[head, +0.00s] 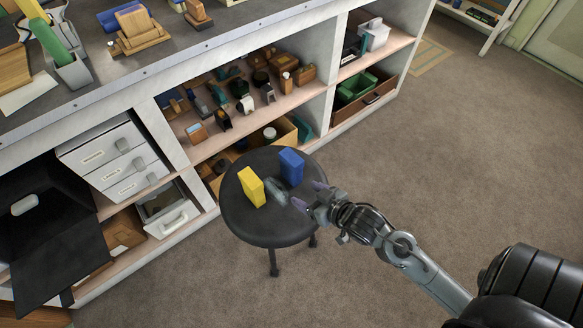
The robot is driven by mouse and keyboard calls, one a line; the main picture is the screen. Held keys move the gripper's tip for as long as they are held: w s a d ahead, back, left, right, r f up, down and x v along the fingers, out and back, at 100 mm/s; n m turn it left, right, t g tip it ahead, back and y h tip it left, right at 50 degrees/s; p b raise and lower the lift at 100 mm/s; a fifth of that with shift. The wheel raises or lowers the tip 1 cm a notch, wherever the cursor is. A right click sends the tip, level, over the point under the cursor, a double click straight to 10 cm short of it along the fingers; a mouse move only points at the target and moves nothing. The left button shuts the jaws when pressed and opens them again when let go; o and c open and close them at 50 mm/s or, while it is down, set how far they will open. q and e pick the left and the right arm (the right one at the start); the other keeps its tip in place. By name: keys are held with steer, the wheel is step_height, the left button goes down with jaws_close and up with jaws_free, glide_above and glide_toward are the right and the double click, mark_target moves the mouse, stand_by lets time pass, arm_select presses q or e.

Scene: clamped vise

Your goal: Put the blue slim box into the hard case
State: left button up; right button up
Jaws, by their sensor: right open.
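The blue slim box (291,167) stands upright on the far side of a round dark stool (240,222). My right gripper (307,196) comes in from the right and hangs over the stool's right part, just in front of the blue box. It is open, its fingers pointing left, apart from the blue box as far as I can tell. A black open case-like thing (45,254) is at the lower left; I cannot tell for sure that it is the hard case. My left gripper is not in view.
A yellow box (251,187) stands on the stool's left part. A shelf unit (180,152) with many items stands behind the stool. Carpet floor (430,165) to the right is clear.

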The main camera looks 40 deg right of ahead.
mark_target(300, 171)
steer(key=shift+t, duration=0.8)
steer(key=w+d, duration=0.1)
steer(key=w, duration=0.1)
steer(key=w+d+b, duration=0.1)
steer(key=w+d, duration=0.1)
steer(key=w+d+f+b, duration=0.1)
steer(key=w, duration=0.1)
steer(key=shift+w+d+f, duration=0.1)
steer(key=shift+w+d, duration=0.05)
steer(key=shift+b+x, duration=0.35)
steer(key=shift+x, duration=0.5)
steer(key=x, duration=0.1)
steer(key=b+x, duration=0.1)
steer(key=x, duration=0.2)
steer(key=shift+w+r, duration=0.2)
steer(key=shift+r, duration=0.1)
steer(key=shift+c, duration=0.3)
steer(key=c, duration=1.1)
steer(key=shift+o, duration=0.2)
steer(key=shift+r, duration=0.1)
